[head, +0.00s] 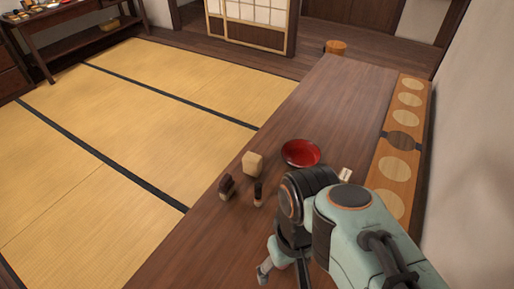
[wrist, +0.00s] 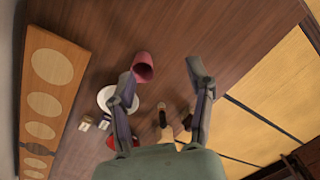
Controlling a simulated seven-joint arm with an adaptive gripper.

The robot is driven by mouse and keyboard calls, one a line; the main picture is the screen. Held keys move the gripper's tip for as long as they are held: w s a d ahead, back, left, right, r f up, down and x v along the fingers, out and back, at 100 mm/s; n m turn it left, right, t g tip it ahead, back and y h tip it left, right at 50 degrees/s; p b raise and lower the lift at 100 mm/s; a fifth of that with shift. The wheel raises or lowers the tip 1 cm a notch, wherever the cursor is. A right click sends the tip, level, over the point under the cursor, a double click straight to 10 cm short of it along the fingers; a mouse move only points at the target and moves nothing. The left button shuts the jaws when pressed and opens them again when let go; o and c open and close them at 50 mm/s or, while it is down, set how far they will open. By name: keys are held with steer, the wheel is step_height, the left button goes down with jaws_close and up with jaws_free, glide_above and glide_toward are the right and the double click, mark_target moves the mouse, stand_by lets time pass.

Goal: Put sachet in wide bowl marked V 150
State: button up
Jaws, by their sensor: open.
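A wide red bowl (head: 300,152) stands on the dark wooden table; a red edge of it (wrist: 110,142) shows beside my gripper in the wrist view. A round white dish (wrist: 104,97) lies partly behind my left finger. No V 150 mark is readable on either. Two small pale-and-dark pieces, one of them a small piece (wrist: 86,123), lie left of the dish; one pale piece (head: 345,174) shows behind my arm. I cannot tell whether any is the sachet. My gripper (wrist: 162,78) is open and empty above the table; it also shows low in the head view (head: 274,274).
A pink-red cup (wrist: 144,67) is near my left fingertip. A beige block (head: 252,162) and two dark upright pieces, one dark piece (head: 226,186) and another (head: 258,193), stand left of the bowl. An orange board with ovals (head: 391,168) runs along the wall. The far table is clear.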

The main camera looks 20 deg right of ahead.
steer(key=o, duration=0.3)
steer(key=shift+s+a+f+n, duration=0.15)
steer(key=shift+s+f, duration=0.1)
steer(key=shift+s, duration=0.25)
steer(key=shift+s+a+f+n, duration=0.1)
steer(key=shift+s+f+n, duration=0.1)
steer(key=shift+s, duration=0.25)
steer(key=o, duration=0.5)
steer(key=shift+s+f, duration=0.15)
steer(key=shift+s, duration=0.15)
